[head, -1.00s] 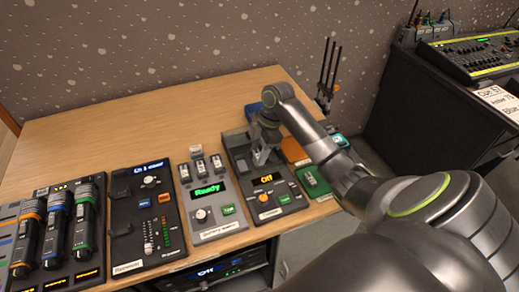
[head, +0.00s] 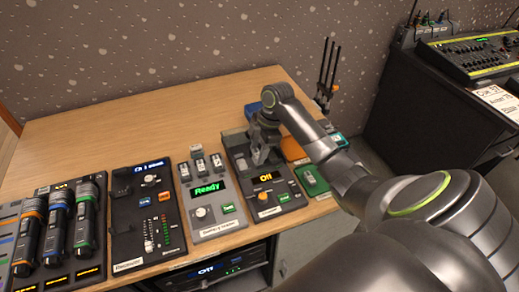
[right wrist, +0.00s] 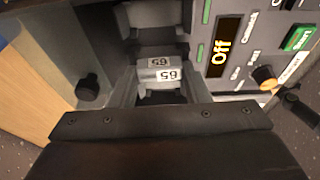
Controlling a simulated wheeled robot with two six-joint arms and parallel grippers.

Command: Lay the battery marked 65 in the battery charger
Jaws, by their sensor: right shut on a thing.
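The battery marked 65 (right wrist: 160,74) is a small grey-white block with two labels reading 65 in the right wrist view. My right gripper (head: 261,155) is shut on it, with a finger on each side. The gripper points down over the bay of the dark charger (head: 285,200), whose amber display reads Off. The charger's display side also shows in the right wrist view (right wrist: 208,88). My gripper hides most of the battery in the head view. I cannot tell whether the battery touches the bay floor. My left gripper is not in view.
Left of the charger stands a grey unit (head: 213,212) with a green Ready display and several small batteries (head: 201,168) at its top. A fader panel (head: 135,240) and a rack of microphones (head: 57,228) stand farther left. A green case (head: 312,179) lies right. The back table (head: 130,115) is clear.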

